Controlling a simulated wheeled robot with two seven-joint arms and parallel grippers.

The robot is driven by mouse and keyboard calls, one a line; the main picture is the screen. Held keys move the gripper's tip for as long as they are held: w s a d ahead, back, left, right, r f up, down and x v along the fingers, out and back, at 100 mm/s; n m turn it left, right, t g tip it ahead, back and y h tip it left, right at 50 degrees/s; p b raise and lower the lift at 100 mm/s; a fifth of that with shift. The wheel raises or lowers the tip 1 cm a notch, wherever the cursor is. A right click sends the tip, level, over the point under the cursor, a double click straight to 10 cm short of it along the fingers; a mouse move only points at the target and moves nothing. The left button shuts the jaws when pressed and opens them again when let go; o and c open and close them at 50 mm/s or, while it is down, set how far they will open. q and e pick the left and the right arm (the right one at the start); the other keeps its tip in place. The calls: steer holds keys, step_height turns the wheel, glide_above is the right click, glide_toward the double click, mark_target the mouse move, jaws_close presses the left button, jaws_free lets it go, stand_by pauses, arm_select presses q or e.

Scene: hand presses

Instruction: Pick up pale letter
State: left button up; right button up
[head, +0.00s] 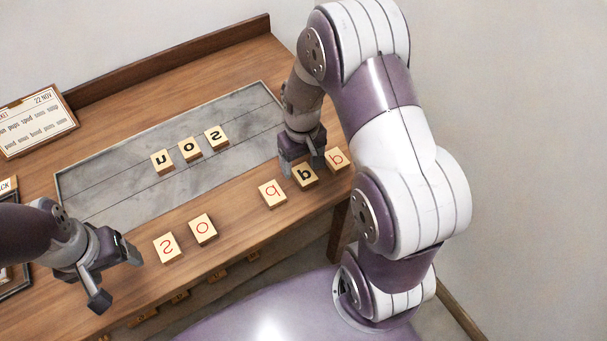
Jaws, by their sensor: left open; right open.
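Several pale wooden letter tiles are in the head view. A tile with a black letter (305,176) lies near the table's front edge, between a red-letter tile (271,194) and another red-letter tile (337,159). My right gripper (303,169) is open, pointing down close over the black-letter tile; I cannot tell whether it touches it. Two more red-letter tiles, an S (167,248) and an O (203,229), lie further left. My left gripper (117,278) is open and empty near the front edge, left of the S tile. No tile stands out as the only pale one.
A grey stone slab (110,188) is set in the wooden table (150,105) and bears three black-letter tiles (190,149) in a row. A framed printed card (36,122) stands at the back left. More tiles sit below the front edge (216,275). The slab's left part is clear.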

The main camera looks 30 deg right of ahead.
mark_target(303, 172)
step_height(303, 172, down, 3)
steer(key=shift+s+f, duration=0.1)
steer(key=c, duration=1.1)
steer(key=shift+c, duration=0.2)
